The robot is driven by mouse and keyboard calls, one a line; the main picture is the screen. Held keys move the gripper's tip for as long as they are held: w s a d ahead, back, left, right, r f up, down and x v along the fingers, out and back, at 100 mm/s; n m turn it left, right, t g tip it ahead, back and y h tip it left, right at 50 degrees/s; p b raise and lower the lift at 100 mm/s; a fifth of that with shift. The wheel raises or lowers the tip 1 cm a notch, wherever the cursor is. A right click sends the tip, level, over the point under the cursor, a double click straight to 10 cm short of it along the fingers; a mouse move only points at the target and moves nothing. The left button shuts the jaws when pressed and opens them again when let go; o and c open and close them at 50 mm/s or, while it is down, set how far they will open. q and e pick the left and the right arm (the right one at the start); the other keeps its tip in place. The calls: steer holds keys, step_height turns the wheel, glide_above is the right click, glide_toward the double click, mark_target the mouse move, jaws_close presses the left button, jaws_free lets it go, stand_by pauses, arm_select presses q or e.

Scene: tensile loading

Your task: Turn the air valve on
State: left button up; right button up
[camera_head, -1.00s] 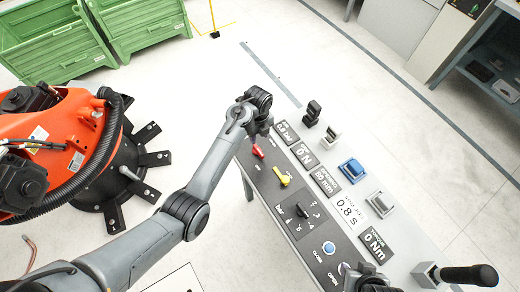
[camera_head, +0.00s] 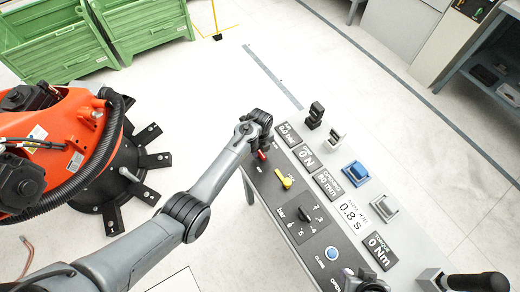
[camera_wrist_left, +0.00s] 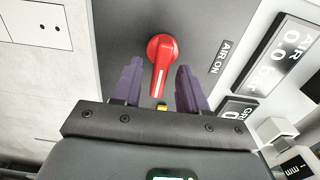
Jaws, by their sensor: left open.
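The red air valve lever (camera_head: 262,155) sits at the far end of the dark control panel (camera_head: 296,238), partly covered by my left gripper (camera_head: 259,137). In the left wrist view the red lever (camera_wrist_left: 161,62) has a round hub at the top and its handle points down toward the gripper, beside an "AIR ON" label (camera_wrist_left: 222,57). My left gripper (camera_wrist_left: 157,72) is open, with one dark purple finger on each side of the handle. I see no clear contact, and cannot tell how deep the fingers reach.
A yellow lever (camera_head: 284,179), a black dial (camera_head: 307,213) and a blue button (camera_head: 331,253) lie nearer on the panel. Display plates and a blue block (camera_head: 356,173) line its right side. An orange machine (camera_head: 50,140) stands left.

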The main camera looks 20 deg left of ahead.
arm_select(q)
steer(key=shift+c, duration=0.4)
jaws_close()
